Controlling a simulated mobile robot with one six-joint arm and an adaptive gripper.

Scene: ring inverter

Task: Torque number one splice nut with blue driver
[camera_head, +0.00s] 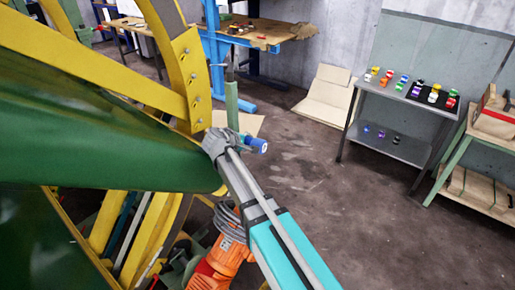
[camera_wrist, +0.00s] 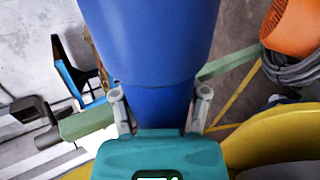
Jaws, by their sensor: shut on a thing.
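My gripper (camera_head: 222,143) is shut on the blue driver (camera_head: 257,144). It is beside the large yellow ring, close to the green cylinder. In the wrist view the blue driver (camera_wrist: 150,45) fills the upper middle, between the two grey fingers of my gripper (camera_wrist: 160,92). The driver's working tip is hidden in both views. Several small bolts or nuts (camera_head: 194,83) show on the yellow ring's plate (camera_head: 180,65) above my gripper. I cannot tell which one is the number one splice nut.
A large green cylinder (camera_head: 90,130) fills the left. An orange machine (camera_head: 222,262) with a coiled grey cable stands below my arm. A grey table (camera_head: 385,145) at the right bears several coloured items. The floor (camera_head: 310,175) between is clear.

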